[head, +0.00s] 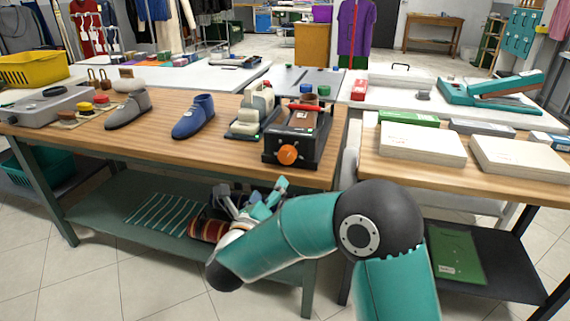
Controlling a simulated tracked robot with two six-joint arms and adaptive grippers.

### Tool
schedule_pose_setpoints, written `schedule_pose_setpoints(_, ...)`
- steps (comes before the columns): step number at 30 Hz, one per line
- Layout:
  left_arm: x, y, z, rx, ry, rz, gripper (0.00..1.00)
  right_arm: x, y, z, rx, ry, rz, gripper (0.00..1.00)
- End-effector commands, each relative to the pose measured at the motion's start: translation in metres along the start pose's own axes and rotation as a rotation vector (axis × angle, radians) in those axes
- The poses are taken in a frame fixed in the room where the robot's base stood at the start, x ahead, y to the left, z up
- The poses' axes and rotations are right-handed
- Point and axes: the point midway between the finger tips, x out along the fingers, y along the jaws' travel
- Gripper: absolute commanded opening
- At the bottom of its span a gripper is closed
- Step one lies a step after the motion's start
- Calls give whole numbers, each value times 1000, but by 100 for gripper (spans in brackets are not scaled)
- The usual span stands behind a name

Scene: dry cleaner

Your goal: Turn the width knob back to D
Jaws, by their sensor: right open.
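An orange knob (287,154) sits on the front face of a black box-like device (300,131) with a red handle on top. The device stands near the front edge of the wooden workbench. Any letters around the knob are too small to read. My right gripper (251,194) is open and empty, with its fingers pointing up. In the picture it is below and left of the knob, apart from it, in front of the bench's lower shelf. My left gripper is not in view.
A cream and green device (249,110) stands just left of the black one. A blue shoe form (193,117) and a grey shoe (129,108) stand farther left. White boxes (422,145) lie on the right bench, across a narrow gap.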

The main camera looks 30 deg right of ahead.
Motion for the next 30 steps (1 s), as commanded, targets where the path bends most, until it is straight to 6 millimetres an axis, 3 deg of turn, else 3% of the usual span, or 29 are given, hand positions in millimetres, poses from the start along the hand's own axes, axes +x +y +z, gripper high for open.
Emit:
schedule_pose_setpoints(18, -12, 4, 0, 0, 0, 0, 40, 124, 0, -1, -6, 2, 0, 78)
schedule_pose_setpoints(24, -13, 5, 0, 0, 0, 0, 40, 147, 1, -1, -7, 1, 3, 78)
schedule_pose_setpoints(30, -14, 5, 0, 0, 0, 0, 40, 153, 1, -1, -8, 0, 4, 78)
